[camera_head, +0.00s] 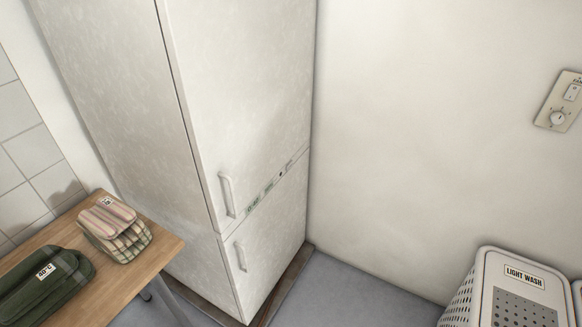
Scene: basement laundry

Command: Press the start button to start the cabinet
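A tall white two-door cabinet (240,110) stands in the corner, left of the middle of the head view. Its upper door has a handle (227,195) and its lower door has a handle (240,256); both doors look shut. A narrow strip with green display marks (253,205) and small dark controls (281,174) runs along the seam between the doors. The controls are too small to tell which is the start button. Neither of my grippers is in view.
A wooden table (150,257) at the lower left holds a striped folded bundle (115,228) and a green bundle (45,287). A white "LIGHT WASH" hamper (483,290) stands at the lower right. A dial panel (560,102) is on the right wall. Grey floor (345,290) is clear between.

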